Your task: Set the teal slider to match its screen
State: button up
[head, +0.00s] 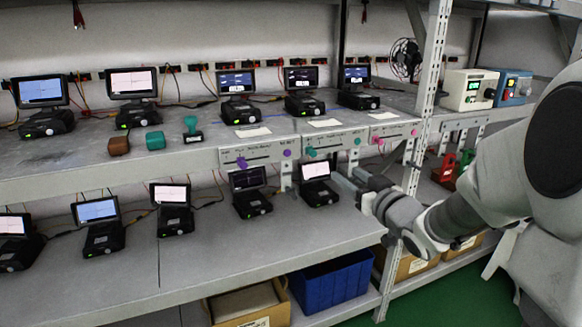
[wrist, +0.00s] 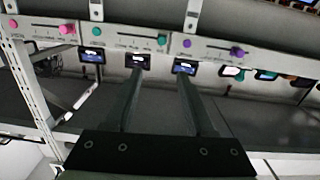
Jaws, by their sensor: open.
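The panel with the teal slider (head: 334,142) is the middle of three panels on the upper shelf's front edge. Its teal slider knob (head: 311,152) is near the left end of the slot, with a smaller teal mark (head: 357,141) at the right. In the wrist view, which is turned over, the teal knob (wrist: 162,39) appears on the right. The screen (head: 302,77) behind this panel is dark with small traces; its reading is too small to make out. My gripper (head: 352,180) is open and empty, apart from the panel; its parted fingers (wrist: 160,78) point toward the panel edge.
A purple-knob panel (head: 258,153) and a pink-knob panel (head: 395,133) flank the teal one. A rack post (head: 425,95) stands right of them. Devices with screens (head: 317,170) fill the lower shelf behind. A teal stamp-like object (head: 190,125) sits on the upper shelf.

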aim_at(314, 154)
jog(key=shift+y, duration=0.4)
jog(key=b+x, duration=0.1)
jog(key=x, duration=0.4)
jog(key=f+x, duration=0.1)
jog(key=x, duration=0.5)
jog(key=b+x, duration=0.1)
jog(key=x, duration=0.5)
jog(key=shift+d+f+b, duration=0.15)
jog(key=shift+b, duration=0.2)
grip_shut()
dwell(0.5)
